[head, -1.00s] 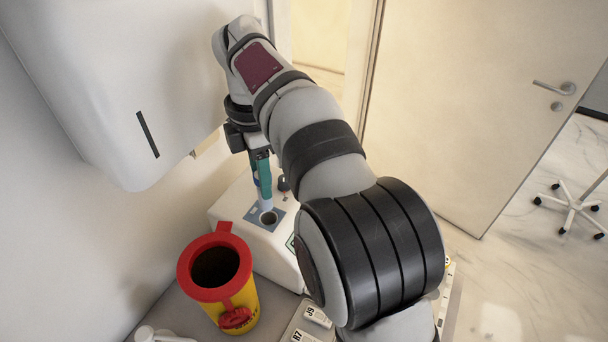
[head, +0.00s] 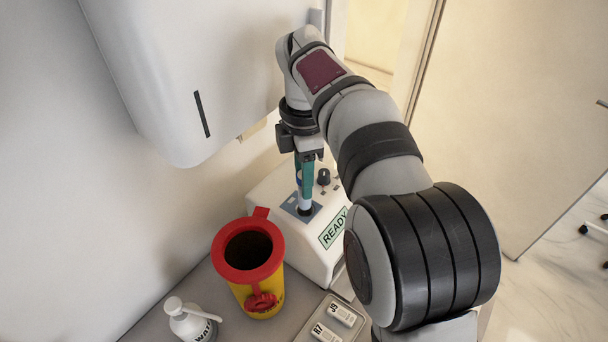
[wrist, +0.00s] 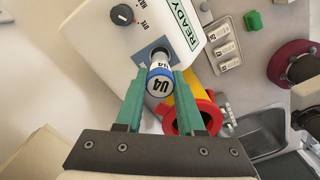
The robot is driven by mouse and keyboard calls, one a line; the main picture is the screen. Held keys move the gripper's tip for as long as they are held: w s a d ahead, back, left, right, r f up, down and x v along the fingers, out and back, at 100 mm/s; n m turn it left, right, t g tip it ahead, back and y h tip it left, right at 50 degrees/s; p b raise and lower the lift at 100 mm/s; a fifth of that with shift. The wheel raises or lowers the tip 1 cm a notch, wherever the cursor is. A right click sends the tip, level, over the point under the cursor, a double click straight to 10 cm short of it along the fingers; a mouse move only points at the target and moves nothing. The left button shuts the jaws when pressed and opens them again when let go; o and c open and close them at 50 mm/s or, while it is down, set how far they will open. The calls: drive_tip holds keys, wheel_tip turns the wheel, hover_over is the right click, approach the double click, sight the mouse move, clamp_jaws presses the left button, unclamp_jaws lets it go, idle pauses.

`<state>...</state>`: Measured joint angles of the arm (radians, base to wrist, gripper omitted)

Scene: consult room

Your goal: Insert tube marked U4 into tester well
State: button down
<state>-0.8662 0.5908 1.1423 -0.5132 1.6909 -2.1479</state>
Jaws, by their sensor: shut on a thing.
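My gripper (head: 308,182) is shut on the tube marked U4 (wrist: 159,80), whose blue-and-white labelled end faces the wrist camera between the green fingers. The tube (head: 305,208) hangs about upright in the head view. Its lower end meets the dark well plate (head: 289,205) on top of the white tester (head: 270,190). In the wrist view the tube's far end overlaps the well (wrist: 148,52). It looks to be at or inside the opening; how deep I cannot tell. The tester's green sign (head: 334,228) reads READY.
A yellow bin with a red rim (head: 222,258) stands in front of the tester. A white pump bottle (head: 192,322) is at the lower left. A tray (head: 306,318) with labelled items lies at the bottom middle. A white wall dispenser (head: 160,75) hangs close to the left of my arm.

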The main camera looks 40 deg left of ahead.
drive_tip(key=shift+f, duration=0.1)
drive_tip(key=shift+f, duration=2.35)
drive_tip(key=shift+c, duration=2.2)
unclamp_jaws()
wheel_tip(320, 180, up, 16)
